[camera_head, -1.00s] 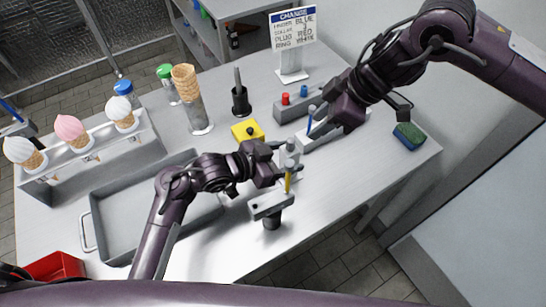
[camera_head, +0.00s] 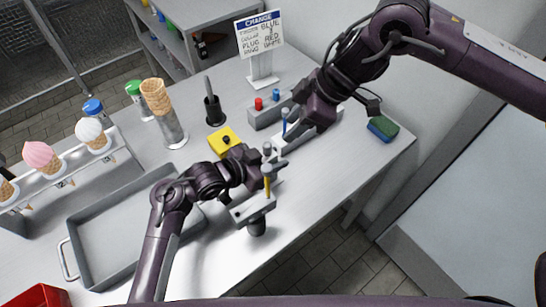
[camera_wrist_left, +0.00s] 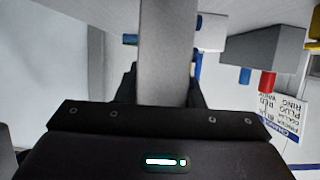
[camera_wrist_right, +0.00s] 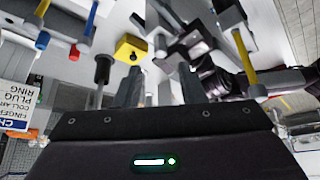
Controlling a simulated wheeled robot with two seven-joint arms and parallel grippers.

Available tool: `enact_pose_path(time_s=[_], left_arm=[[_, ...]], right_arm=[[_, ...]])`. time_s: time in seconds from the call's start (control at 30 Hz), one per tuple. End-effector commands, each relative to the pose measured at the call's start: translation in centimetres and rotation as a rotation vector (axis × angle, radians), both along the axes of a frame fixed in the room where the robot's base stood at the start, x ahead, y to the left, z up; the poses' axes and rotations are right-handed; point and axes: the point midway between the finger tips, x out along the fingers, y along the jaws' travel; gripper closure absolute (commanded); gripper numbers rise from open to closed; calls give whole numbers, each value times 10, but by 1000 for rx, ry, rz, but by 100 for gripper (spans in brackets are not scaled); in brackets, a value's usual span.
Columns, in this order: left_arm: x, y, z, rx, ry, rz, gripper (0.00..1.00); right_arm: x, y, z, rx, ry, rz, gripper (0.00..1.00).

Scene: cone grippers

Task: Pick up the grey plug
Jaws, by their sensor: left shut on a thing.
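My left gripper (camera_head: 274,164) is shut on a grey, straight-sided piece, which I take to be the grey plug (camera_wrist_left: 167,45). In the left wrist view this piece stands up between the two dark fingers and hides what is behind it. In the head view a small grey round top (camera_head: 267,149) shows at the left gripper; its lower part is hidden. My right gripper (camera_head: 306,120) is above the table, behind and right of the left one. In the right wrist view its fingers (camera_wrist_right: 158,90) are apart, with nothing between them.
A holder (camera_head: 255,208) with a yellow finger stands close in front of the left gripper. A yellow block (camera_head: 224,141), a grey block (camera_head: 268,115) with red and blue plugs, and a blue finger (camera_head: 284,118) are nearby. A tray (camera_head: 90,235) lies left; the right table edge is near.

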Motion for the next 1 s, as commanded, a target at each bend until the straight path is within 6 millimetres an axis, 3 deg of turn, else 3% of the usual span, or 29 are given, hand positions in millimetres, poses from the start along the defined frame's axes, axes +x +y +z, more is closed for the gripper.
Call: enact_pose_path(time_s=[0.17,0.27,0.47,0.7,1.0], left_arm=[[0,0,0,0,1,0,94],[0,0,0,0,1,0,94],[0,0,0,0,1,0,94],[0,0,0,1,1,0,94],[0,0,-1,0,1,0,94]], right_arm=[[0,0,0,0,0,0,64],[0,1,0,-1,0,3,55],[1,18,4,-57,-4,100,55],[4,49,17,-260,-20,333,55],[12,59,37,-475,-43,473,55]])
